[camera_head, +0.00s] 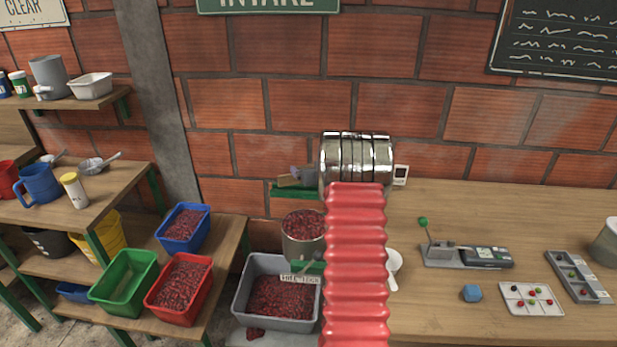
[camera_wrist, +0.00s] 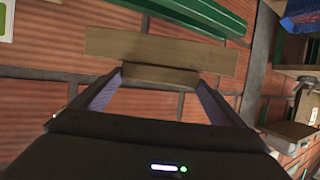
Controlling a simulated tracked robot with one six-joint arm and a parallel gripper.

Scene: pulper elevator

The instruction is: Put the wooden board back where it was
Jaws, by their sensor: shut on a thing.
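The wooden board (camera_wrist: 160,47) is in the wrist view, a pale brown plank with a smaller wooden block (camera_wrist: 160,76) on its near side. My gripper (camera_wrist: 159,78) has its two fingers at the ends of that block and is shut on it. In the head view a small part of the board (camera_head: 289,181) shows beside my gripper's tip (camera_head: 305,176), just above a green ledge (camera_head: 296,191). The rest of my gripper is hidden behind my arm. I cannot tell whether the board touches the ledge.
A steel pot of red cherries (camera_head: 303,236) stands below the ledge, and a grey tub (camera_head: 277,296) of cherries is under it. The wooden bench (camera_head: 450,210) at right carries a scale and sorting trays. Green rails (camera_wrist: 200,15) cross the top of the wrist view.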

